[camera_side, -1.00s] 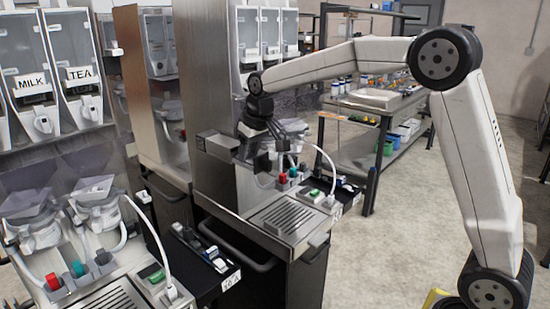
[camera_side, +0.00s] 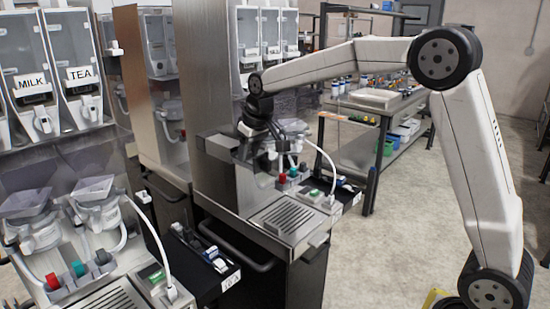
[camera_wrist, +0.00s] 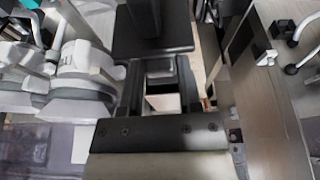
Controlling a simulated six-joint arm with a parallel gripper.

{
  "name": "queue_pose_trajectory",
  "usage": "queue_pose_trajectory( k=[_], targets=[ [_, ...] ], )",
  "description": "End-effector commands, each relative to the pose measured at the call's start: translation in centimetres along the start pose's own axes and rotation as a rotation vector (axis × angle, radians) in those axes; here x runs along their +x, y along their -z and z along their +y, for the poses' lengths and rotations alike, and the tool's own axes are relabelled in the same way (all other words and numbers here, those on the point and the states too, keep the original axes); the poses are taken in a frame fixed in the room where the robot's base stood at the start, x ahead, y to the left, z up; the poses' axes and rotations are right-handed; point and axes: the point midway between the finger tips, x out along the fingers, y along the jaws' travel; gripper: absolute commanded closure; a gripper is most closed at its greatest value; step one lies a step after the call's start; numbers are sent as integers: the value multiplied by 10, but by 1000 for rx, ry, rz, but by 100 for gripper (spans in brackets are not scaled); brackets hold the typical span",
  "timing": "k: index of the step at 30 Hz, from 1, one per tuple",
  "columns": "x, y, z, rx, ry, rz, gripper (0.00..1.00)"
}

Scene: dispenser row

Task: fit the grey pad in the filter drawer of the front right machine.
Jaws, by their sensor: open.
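The machine where my gripper works (camera_side: 262,225) stands mid-picture in the side view, with a steel body and a drip grate. My gripper (camera_side: 257,150) is dark and points down behind its upper front, beside the clear hoppers. It is open; its fingertips are partly hidden there. In the wrist view my gripper (camera_wrist: 160,95) frames a small pale grey block, and I cannot tell whether this is the pad or part of the machine. A grey box-like part (camera_side: 215,146) juts from the machine's left side; I cannot tell if it is the filter drawer. I cannot make out the grey pad for sure.
A second machine with MILK (camera_side: 33,85) and TEA (camera_side: 80,76) canisters fills the left. A white hose (camera_side: 328,160) arches at the right machine's front. A dark tray (camera_side: 205,255) stands between the machines.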

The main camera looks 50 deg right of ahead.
Motion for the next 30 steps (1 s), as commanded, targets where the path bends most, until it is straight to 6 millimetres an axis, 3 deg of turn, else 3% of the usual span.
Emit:
queue_pose_trajectory(
  k=[1,2,30],
  targets=[
    [15,-13,0,1,2,-49,45],
    [15,-13,0,1,2,-49,45],
    [-13,-10,0,1,2,-37,45]
  ],
)
